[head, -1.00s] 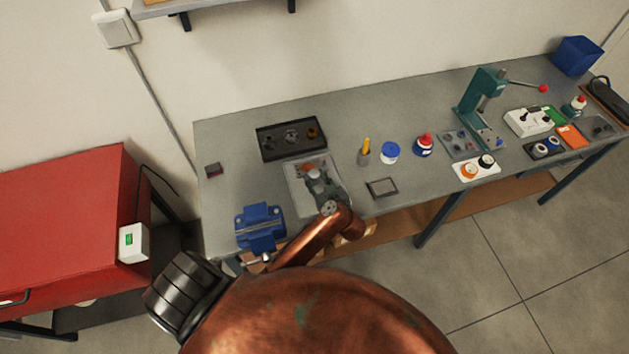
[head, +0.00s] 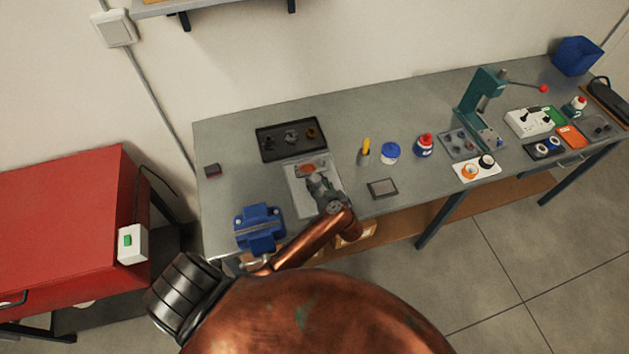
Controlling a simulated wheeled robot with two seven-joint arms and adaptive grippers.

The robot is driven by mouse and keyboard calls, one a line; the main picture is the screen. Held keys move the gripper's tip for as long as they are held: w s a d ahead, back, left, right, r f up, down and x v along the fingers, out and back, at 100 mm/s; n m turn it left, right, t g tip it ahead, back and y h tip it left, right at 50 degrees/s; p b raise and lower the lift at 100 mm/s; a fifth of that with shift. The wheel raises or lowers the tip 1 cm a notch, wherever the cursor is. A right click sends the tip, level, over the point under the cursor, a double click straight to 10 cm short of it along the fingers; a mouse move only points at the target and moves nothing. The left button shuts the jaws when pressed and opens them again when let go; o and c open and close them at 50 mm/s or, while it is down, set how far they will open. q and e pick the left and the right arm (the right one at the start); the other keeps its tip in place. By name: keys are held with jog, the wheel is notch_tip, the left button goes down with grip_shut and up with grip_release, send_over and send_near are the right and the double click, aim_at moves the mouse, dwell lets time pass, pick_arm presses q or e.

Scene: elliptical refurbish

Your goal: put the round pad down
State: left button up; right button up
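My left gripper (head: 313,181) reaches in from the front edge over a light grey tray (head: 298,200) on the workbench. Its fingers are small and dark here, so I cannot tell whether they are open or shut, or whether they hold anything. A small orange-brown piece (head: 306,169) shows in the tray just beyond the fingertips. I cannot make out for sure which thing is the round pad; it may be hidden by the gripper. My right gripper is not in view.
A black tray with round parts (head: 262,150) lies behind the grey tray. A blue vise (head: 258,228) stands to its left and a small dark-grey plate (head: 382,188) lies to its right. A yellow-handled tool, jars and a green press (head: 482,95) stand farther right.

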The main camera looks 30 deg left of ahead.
pick_arm(q)
jog(key=o, duration=0.4)
jog(key=shift+o, duration=0.2)
jog(key=shift+r, duration=0.15)
